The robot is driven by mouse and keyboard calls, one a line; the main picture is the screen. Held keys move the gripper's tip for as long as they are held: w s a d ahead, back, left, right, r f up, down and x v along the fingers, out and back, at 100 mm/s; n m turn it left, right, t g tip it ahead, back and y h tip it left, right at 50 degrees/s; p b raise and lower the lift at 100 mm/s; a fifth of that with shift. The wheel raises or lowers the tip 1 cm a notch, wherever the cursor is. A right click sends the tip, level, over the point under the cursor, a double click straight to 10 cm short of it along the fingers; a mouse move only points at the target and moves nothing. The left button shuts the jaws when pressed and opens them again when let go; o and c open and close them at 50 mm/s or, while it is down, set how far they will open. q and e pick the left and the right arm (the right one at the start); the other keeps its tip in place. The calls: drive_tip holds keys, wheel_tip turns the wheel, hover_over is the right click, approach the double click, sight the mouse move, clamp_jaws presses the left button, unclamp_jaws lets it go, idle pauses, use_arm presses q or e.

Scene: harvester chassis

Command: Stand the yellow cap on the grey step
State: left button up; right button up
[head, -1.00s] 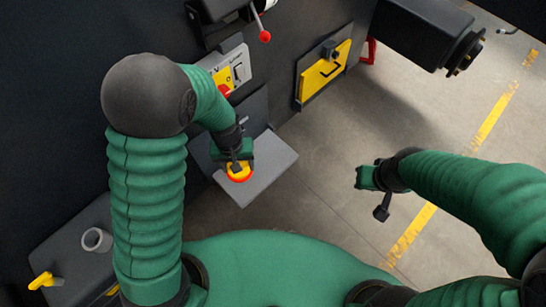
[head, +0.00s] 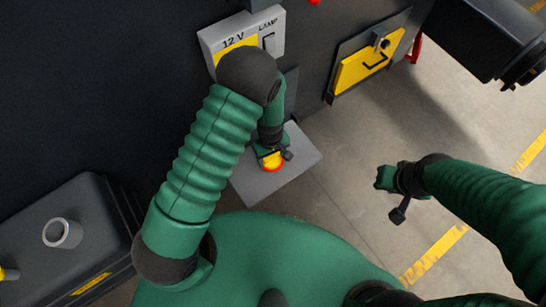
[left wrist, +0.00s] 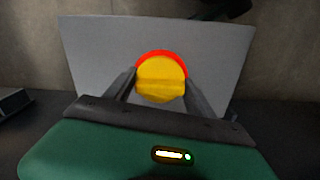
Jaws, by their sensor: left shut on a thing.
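The yellow cap (head: 272,160), with a red-orange rim, is at the grey step (head: 302,146), over its middle. In the left wrist view the cap (left wrist: 161,80) sits between the two fingers of my left gripper (left wrist: 160,90), with the flat grey step (left wrist: 220,60) behind it. My left gripper (head: 270,154) is shut on the cap from above. I cannot tell whether the cap's underside touches the step. My right gripper (head: 384,180) hangs over the floor, right of the step; its fingers are too small to read.
A 12 V lamp panel (head: 240,40) is on the dark chassis wall above. A yellow latched door (head: 368,66) is to its right. A dark box (head: 95,215) with a grey round neck (head: 62,233) stands at the left. Bare floor (head: 330,215) lies right of the step.

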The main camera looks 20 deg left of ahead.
sight(274, 159)
use_arm(q)
drive_tip(key=shift+w+a+f, duration=0.1)
drive_tip(key=shift+w+a, duration=0.15)
drive_tip(key=shift+w, duration=0.35)
drive_tip(key=shift+f, duration=0.4)
drive_tip(key=shift+s+d+f+b, duration=0.1)
drive_tip(key=shift+d+f+b, duration=0.1)
drive_tip(key=shift+f, duration=0.4)
drive_tip(key=shift+d+f+b, duration=0.15)
drive_tip(key=shift+f, duration=0.4)
drive_tip(key=shift+d, duration=0.25)
drive_tip(key=shift+f, duration=0.1)
drive_tip(key=o, duration=1.4)
drive_tip(key=shift+a, duration=0.2)
drive_tip(key=o, duration=0.4)
drive_tip(key=shift+a, duration=0.2)
drive_tip(key=shift+c, duration=0.2)
drive_tip(key=shift+d, duration=0.15)
drive_tip(key=shift+r, duration=0.45)
wheel_tip(274, 159, up, 11)
drive_tip(key=shift+f+p, duration=0.1)
drive_tip(key=shift+p, duration=1.05)
drive_tip(key=shift+r, duration=0.25)
use_arm(e)
drive_tip(key=shift+v, duration=0.8)
drive_tip(key=shift+w+d, duration=0.1)
